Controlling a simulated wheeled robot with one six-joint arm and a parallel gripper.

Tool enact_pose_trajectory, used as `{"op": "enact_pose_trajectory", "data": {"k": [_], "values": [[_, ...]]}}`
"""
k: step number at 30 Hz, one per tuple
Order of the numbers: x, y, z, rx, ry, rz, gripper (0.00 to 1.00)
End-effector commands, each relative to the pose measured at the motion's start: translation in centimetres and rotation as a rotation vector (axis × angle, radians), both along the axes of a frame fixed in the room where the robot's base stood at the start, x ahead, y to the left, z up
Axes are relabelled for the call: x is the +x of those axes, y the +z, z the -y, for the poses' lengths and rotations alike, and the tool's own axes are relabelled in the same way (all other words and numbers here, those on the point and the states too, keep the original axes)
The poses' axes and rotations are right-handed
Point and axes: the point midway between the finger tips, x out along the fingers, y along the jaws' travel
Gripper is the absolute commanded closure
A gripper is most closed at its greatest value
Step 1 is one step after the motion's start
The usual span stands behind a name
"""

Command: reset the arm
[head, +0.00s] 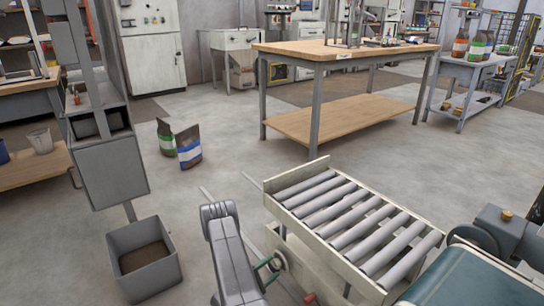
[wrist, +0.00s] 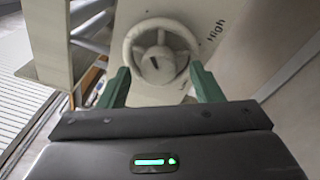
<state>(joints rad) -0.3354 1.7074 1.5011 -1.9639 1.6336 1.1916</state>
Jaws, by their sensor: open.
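My arm (head: 232,262) reaches forward low in the head view. In the wrist view my gripper (wrist: 160,82) is open, its two green fingers apart with nothing held between them. A pale handwheel (wrist: 160,52) shows just beyond the fingers on a light panel marked "High". Its lower rim appears between the fingertips, but I cannot tell whether they touch it. In the head view the green fingers show beside the wheel (head: 281,260), below the roller conveyor.
The roller conveyor (head: 290,187) stands close on the right, with a teal belt (head: 465,280) nearer me. A grey bin (head: 172,248) is on the floor at left. Two bags (head: 188,146) stand behind it. A wooden workbench (head: 320,50) is farther back. Open floor lies between.

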Motion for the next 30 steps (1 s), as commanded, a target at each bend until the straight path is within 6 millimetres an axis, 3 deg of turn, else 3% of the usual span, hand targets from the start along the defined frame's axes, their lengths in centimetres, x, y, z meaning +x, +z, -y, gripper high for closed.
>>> {"op": "enact_pose_trajectory", "data": {"k": [2, 30], "values": [[0.86, -0.20, 1.19, 0.001, -0.005, 0.001, 0.41], [0.83, 0.28, 1.02, -0.453, 0.000, -0.622, 0.41]]}}
